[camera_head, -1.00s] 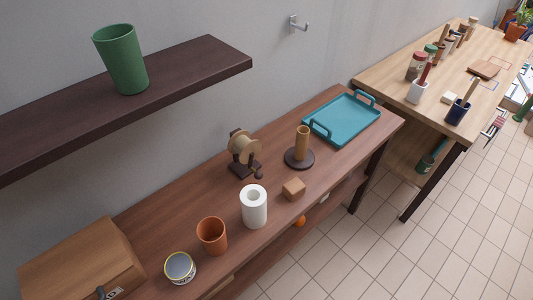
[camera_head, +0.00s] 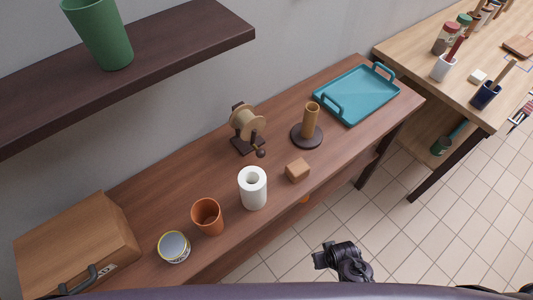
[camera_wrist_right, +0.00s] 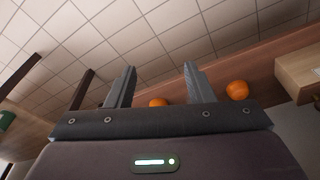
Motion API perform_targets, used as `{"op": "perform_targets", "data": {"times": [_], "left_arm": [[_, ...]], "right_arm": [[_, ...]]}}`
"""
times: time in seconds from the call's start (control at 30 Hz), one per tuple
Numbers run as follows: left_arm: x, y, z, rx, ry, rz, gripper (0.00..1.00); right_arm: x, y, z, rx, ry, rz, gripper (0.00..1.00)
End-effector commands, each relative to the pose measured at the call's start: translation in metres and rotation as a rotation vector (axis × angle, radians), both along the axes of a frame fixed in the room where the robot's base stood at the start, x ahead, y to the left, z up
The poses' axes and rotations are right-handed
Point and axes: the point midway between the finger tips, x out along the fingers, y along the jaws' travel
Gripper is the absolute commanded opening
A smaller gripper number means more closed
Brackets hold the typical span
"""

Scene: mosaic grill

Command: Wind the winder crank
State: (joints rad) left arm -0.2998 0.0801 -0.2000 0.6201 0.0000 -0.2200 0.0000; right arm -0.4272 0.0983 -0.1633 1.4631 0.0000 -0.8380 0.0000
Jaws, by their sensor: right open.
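The winder (camera_head: 245,128) stands near the wall on the dark wooden bench in the head view. It has a light wooden spool on a dark base. Its crank (camera_head: 260,153) shows as a small dark knob at the lower right of the base. My right gripper (camera_head: 320,258) is beyond the bench's front edge, low in the head view, well away from the winder. In the right wrist view my right gripper (camera_wrist_right: 160,82) has its two fingers apart with nothing held between them. My left gripper is not in view.
Between the winder and the front edge stand a white roll (camera_head: 253,190), a wooden block (camera_head: 298,170) and an orange cup (camera_head: 207,217). A brown stand (camera_head: 308,130) and teal tray (camera_head: 357,94) are to the right. A shelf (camera_head: 180,52) overhangs at left.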

Motion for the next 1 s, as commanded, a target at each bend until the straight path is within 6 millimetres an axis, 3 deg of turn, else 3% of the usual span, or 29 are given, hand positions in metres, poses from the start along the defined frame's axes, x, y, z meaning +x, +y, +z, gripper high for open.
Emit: {"op": "perform_targets", "data": {"times": [0.1,0.2,0.63,0.73,0.8,1.0], "left_arm": [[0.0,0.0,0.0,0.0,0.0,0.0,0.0],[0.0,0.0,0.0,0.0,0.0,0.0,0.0],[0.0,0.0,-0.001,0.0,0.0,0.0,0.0],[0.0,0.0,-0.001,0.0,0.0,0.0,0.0],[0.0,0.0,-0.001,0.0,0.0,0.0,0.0],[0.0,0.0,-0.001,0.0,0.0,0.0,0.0]], "right_arm": [[0.028,0.004,0.062,0.004,-0.033,-0.005,0.48],[0.04,0.006,0.105,0.006,-0.047,-0.008,0.48],[0.063,0.009,0.232,0.009,-0.144,0.014,0.48],[0.08,0.016,0.265,0.013,-0.237,0.06,0.48],[0.098,0.025,0.274,0.021,-0.318,0.109,0.48],[0.134,0.048,0.278,0.065,-0.477,0.216,0.48]]}}
